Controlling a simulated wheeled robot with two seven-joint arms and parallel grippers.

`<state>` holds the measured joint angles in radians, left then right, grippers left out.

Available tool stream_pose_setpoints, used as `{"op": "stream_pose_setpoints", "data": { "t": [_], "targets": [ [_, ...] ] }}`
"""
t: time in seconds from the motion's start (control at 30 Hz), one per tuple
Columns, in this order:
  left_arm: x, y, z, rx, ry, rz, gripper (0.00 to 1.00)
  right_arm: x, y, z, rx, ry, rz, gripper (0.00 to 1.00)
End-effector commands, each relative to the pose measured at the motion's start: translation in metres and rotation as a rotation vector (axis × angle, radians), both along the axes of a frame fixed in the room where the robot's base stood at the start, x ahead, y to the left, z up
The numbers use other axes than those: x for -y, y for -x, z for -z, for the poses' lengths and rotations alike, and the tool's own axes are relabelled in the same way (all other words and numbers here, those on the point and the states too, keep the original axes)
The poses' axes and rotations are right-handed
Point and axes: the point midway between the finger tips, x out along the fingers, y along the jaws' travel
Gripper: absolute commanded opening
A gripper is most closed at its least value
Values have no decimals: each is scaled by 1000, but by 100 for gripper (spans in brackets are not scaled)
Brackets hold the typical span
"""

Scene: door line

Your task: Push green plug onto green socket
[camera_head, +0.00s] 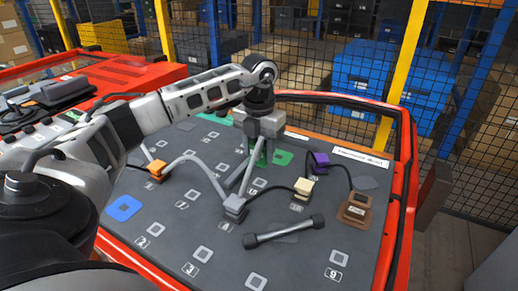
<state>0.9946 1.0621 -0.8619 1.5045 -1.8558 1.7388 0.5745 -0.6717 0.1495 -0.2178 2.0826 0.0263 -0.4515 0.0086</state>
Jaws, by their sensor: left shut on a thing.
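My left arm reaches in from the left, and its left gripper (259,148) points down over the board. A green piece, which I take to be the green plug (258,157), shows at the fingers, partly hidden by them. The gripper is shut on it. The green socket (283,158) is a green patch on the board just right of the fingers. A small gap seems to lie between plug and socket, but I cannot tell their height difference. My right gripper is not in view.
On the dark board (215,240) stand an orange plug (156,168), a cream plug (303,188), a purple plug (320,160), a brown block (355,210) and a blue patch (124,208). Cables meet a grey block (235,206). A grey bar (284,231) lies in front. A red frame (401,190) borders it.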

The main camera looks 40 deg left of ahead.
Motion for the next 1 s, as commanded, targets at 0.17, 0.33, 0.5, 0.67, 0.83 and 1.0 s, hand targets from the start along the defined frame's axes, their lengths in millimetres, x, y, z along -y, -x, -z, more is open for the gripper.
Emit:
{"op": "stream_pose_setpoints", "data": {
  "t": [0.17, 0.33, 0.5, 0.67, 0.83, 1.0],
  "targets": [
    [0, 0, -4, 0, 0, 0, 0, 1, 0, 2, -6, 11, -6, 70],
    [0, 0, -3, 1, 0, 0, 0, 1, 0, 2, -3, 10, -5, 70],
    [-1, -7, -4, 2, 3, -1, 0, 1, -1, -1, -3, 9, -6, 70],
    [-6, -23, -5, 2, 3, -2, 0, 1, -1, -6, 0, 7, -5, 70],
    [-10, -37, -4, 1, 2, -1, 0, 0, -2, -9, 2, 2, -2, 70],
    [-12, -41, -3, 1, 1, 0, 0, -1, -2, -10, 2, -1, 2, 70]
  ]
}}
